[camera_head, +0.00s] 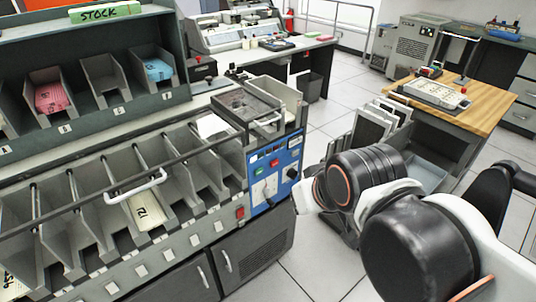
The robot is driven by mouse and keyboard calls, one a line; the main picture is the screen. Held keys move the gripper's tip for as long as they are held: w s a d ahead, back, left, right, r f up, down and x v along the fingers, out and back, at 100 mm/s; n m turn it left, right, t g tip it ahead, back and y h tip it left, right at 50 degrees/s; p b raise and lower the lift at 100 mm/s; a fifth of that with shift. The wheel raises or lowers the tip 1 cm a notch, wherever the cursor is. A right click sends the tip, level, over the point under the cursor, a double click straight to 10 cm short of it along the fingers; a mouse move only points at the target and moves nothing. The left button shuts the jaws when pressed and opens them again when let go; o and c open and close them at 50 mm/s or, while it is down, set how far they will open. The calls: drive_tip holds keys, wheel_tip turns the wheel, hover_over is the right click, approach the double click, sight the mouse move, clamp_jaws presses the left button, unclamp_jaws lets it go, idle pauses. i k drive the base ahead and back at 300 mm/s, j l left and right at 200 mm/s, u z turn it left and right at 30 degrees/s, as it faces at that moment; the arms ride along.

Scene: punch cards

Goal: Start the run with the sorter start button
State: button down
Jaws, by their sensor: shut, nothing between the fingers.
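The card sorter (150,205) is the long grey machine with slanted pockets at the left. Its blue control panel (275,172) is on its right end. A small green button (259,169) is on the panel's upper left, with a red one close by. Their labels are too small to read, so I cannot tell for sure which button is the start button. My arm (410,235) reaches in from the right, and its front end is just right of the panel. I cannot make out my gripper's fingers; the arm's front links seem to cover them.
A red switch (240,213) is on the sorter's front edge, left of the panel. A stock shelf (95,115) with card bins stands behind the sorter. A wooden-topped desk (490,90) is at the right. Bare tiled floor (310,270) lies below the panel.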

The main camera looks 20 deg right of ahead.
sight(257, 172)
drive_tip(key=k+j+z, duration=0.1)
drive_tip(key=j+z, duration=0.25)
drive_tip(key=k+j+z, duration=0.1)
drive_tip(key=z, duration=0.25)
drive_tip(key=k+j+z, duration=0.1)
drive_tip(key=j+z, duration=0.25)
drive_tip(key=l, duration=0.05)
